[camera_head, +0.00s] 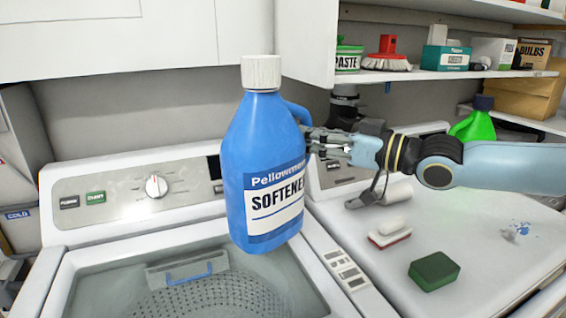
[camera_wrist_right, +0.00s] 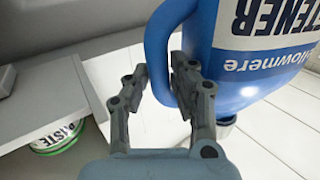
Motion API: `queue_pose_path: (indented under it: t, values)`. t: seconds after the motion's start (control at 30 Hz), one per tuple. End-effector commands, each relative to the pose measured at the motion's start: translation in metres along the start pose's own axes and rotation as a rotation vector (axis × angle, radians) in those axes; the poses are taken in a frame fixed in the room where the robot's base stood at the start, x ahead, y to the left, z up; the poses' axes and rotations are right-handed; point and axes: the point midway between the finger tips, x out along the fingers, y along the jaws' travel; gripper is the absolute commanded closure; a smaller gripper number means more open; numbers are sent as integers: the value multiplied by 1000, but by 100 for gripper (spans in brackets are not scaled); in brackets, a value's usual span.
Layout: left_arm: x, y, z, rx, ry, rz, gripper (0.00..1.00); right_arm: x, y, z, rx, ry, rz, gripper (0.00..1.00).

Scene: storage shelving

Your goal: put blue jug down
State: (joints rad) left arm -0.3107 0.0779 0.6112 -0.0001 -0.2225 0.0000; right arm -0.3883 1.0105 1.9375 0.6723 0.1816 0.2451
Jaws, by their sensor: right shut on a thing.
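The blue jug (camera_head: 262,170) has a white cap and a label reading "SOFTENER". It is upright in the air above the open washer, near the middle of the head view. My right gripper (camera_head: 318,140) comes in from the right and is shut on the jug's handle. In the right wrist view the jug (camera_wrist_right: 235,70) is at the upper right, with its handle between the fingers (camera_wrist_right: 160,85). My left gripper is not in view.
The open washer (camera_head: 52,290) is below the jug. The white machine top (camera_head: 480,255) on the right holds a green sponge (camera_head: 434,271), a brush (camera_head: 389,234) and a green bottle (camera_head: 474,125). A shelf (camera_head: 440,74) with several items hangs above my right arm.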

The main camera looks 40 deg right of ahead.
Motion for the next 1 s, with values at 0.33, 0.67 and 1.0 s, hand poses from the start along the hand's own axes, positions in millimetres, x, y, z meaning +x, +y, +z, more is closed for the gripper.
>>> queue_pose_path:
  t: [0.33, 0.67, 1.0]
  values:
    - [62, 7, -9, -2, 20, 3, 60, 29, -41, 32, 8, 19, -3, 100]
    - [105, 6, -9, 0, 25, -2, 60, 56, -80, 56, 10, 19, -1, 100]
    - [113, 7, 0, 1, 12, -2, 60, 65, -92, 68, 5, 14, -2, 100]
